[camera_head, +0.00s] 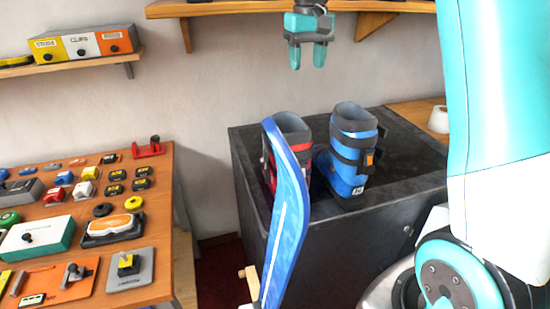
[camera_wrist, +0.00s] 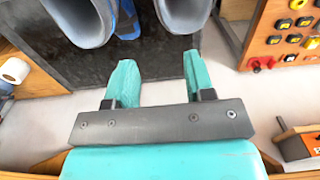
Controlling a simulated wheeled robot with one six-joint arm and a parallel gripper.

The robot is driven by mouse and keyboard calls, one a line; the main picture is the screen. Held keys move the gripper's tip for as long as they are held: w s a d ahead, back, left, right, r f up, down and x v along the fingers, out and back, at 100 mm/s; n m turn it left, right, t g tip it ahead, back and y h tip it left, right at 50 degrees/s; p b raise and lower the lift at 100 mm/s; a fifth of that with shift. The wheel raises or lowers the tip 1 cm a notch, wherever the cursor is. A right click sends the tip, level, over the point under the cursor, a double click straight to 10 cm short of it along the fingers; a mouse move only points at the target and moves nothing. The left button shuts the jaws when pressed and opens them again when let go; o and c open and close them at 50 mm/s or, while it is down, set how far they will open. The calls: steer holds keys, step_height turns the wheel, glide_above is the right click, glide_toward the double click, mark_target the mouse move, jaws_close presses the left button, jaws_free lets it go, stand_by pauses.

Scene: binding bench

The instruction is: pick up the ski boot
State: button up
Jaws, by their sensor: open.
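Two ski boots stand upright on a dark cabinet top (camera_head: 400,200). The blue boot (camera_head: 348,160) has grey straps and cuff, an orange tab and a small white label. The red and grey boot (camera_head: 292,128) is to its left, largely hidden by a blue ski. My gripper (camera_head: 307,58) is open and empty, pointing down, high above and behind the boots. In the wrist view my gripper (camera_wrist: 158,68) also shows spread fingers with nothing between them. The grey boot tops, one at the upper left (camera_wrist: 82,22) and one at the upper middle (camera_wrist: 184,12), lie beyond the fingertips.
The upright blue ski (camera_head: 287,215) stands in front of the cabinet. A wooden bench (camera_head: 160,200) with several small parts is at the left. A shelf (camera_head: 230,8) is close to my gripper. A white roll (camera_head: 438,120) stands at the right.

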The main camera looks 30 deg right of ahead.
steer(key=w+d, duration=0.1)
steer(key=p, duration=0.3)
glide_toward(301, 117)
step_height(301, 117, down, 5)
steer(key=shift+d+f, duration=0.15)
steer(key=shift+f, duration=0.05)
steer(key=shift+f+p, duration=1.1)
steer(key=shift+f, duration=2)
jaws_close()
